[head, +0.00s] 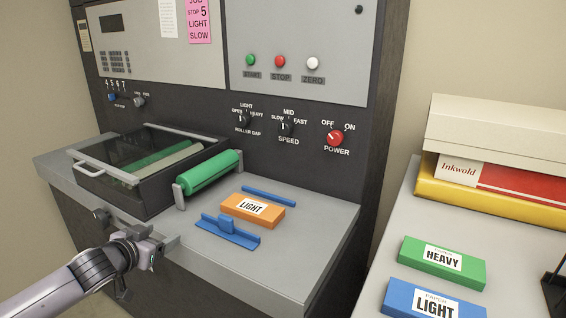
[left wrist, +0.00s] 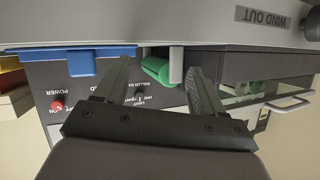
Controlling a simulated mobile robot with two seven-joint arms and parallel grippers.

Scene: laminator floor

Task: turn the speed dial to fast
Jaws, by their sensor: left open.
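The speed dial (head: 287,128) is a small black knob on the dark machine front, between the roller gap dial (head: 243,121) and the red power knob (head: 335,138). SLOW is printed at its left, MID above and FAST at its right. Its pale mark looks to be on the left side, but is too small to read surely. My left gripper (head: 157,246) is open and empty, low in front of the machine's bed, well below and left of the dial. In the left wrist view its fingers (left wrist: 160,72) are spread, and one seems to hide the speed dial.
An orange LIGHT block (head: 252,209) and blue guides (head: 228,231) lie on the grey bed (head: 290,262) below the dials. A green roller (head: 208,174) and a clear-lidded box (head: 150,165) stand left. A side table holds HEAVY (head: 442,263) and LIGHT (head: 430,301) packs.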

